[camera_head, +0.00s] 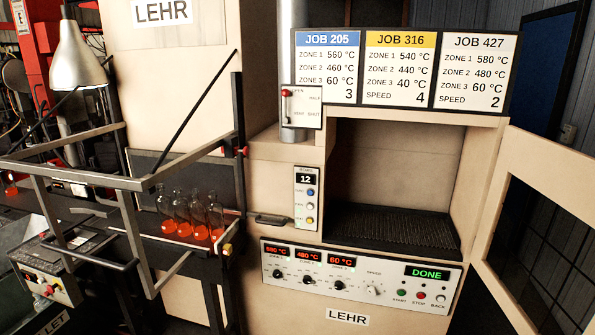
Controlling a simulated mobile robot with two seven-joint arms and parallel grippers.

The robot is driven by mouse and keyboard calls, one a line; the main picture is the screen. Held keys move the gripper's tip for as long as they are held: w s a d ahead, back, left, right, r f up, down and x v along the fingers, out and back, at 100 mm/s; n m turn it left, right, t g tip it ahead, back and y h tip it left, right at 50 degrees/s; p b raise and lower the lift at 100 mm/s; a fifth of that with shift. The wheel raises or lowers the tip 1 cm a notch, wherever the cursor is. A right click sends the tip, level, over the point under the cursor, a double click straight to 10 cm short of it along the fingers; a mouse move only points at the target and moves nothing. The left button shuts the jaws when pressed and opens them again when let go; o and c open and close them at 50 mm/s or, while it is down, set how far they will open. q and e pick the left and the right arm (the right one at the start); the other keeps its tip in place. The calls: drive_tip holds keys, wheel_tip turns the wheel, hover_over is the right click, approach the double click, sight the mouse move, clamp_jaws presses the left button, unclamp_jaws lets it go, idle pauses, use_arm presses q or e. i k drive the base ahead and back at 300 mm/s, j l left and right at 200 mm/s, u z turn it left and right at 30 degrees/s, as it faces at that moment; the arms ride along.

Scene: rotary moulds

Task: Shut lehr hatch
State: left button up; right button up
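The lehr (285,165) is a beige cabinet with a dark open chamber on its right side. Its hatch (552,157) is a beige-framed door with a dark window, standing open and swung out to the right. The right and lower parts of the hatch run out of the picture. The chamber floor (395,228) is a dark ribbed belt, and nothing stands on it. Neither of my grippers shows in the head view.
Below the chamber, a control panel (372,291) has several knobs and a green "DONE" display (426,273). Several orange-based glass bottles (183,215) stand on the conveyor at left, behind a grey bar frame (142,184). Job cards (400,70) hang above the chamber.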

sight(563, 174)
drive_tip(key=l+z, duration=0.1)
drive_tip(key=z, duration=0.3)
drive_tip(key=i+z, duration=0.15)
drive_tip(key=z, duration=0.25)
